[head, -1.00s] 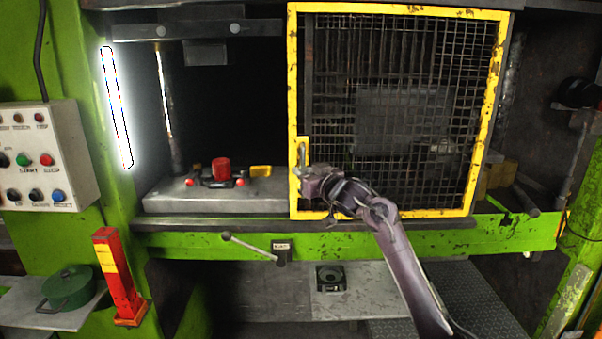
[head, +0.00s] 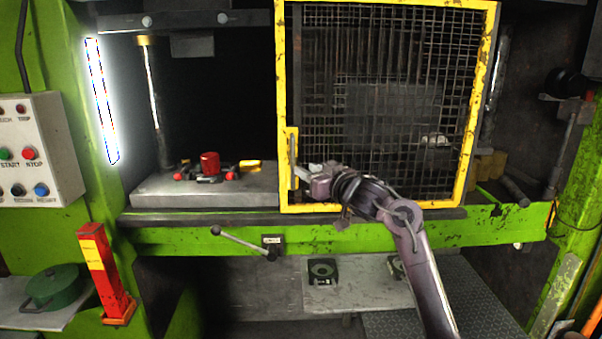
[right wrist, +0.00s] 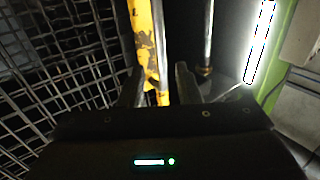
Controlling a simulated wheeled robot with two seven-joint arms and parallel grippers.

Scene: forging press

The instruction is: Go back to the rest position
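My right gripper (head: 308,172) is in front of the lower left part of the yellow-framed mesh guard door (head: 383,207), just right of its upright handle (head: 293,160). In the right wrist view the two fingers (right wrist: 160,88) are spread apart. The yellow door frame (right wrist: 146,45) shows beyond and between them, and nothing is visibly clamped. The door covers the right part of the press opening, and the left part is uncovered. My left gripper is not in view.
A control box (head: 35,150), a red-yellow post (head: 105,272) and a green pot (head: 58,287) stand at left.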

